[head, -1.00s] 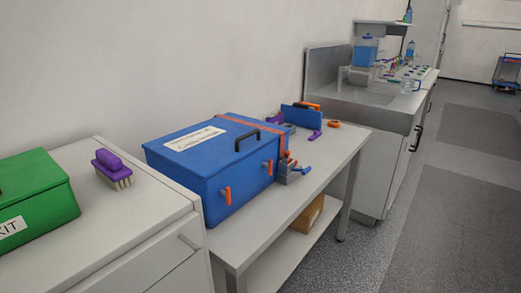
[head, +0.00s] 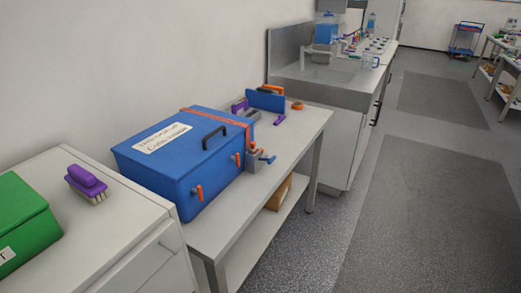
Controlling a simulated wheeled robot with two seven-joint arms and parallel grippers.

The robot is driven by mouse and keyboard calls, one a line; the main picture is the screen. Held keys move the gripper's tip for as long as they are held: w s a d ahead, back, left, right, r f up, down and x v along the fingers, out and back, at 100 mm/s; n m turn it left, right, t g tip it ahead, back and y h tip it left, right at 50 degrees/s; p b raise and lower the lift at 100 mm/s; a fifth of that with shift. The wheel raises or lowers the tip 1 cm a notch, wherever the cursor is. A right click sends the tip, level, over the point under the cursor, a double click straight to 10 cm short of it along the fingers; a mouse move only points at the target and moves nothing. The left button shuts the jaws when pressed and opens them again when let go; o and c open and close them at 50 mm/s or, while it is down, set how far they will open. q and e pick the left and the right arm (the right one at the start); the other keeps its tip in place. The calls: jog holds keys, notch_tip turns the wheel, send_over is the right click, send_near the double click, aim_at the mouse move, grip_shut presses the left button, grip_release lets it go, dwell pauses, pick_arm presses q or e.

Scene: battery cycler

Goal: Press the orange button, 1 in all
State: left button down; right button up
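I cannot make out an orange button for certain in the head view. Orange parts do show: two orange latches, one of them the front latch (head: 198,193), on a blue lidded box (head: 150,180) with a black handle and a white label. A small round orange item (head: 297,106) lies near the far end of the same table, too small to identify. Neither of my grippers is in view.
The box stands on a white table (head: 225,225) with a lower shelf. A cabinet at left bears a purple brush (head: 87,183) and a green case (head: 25,220). A sink counter (head: 320,90) stands beyond. Grey floor (head: 420,220) at right is clear.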

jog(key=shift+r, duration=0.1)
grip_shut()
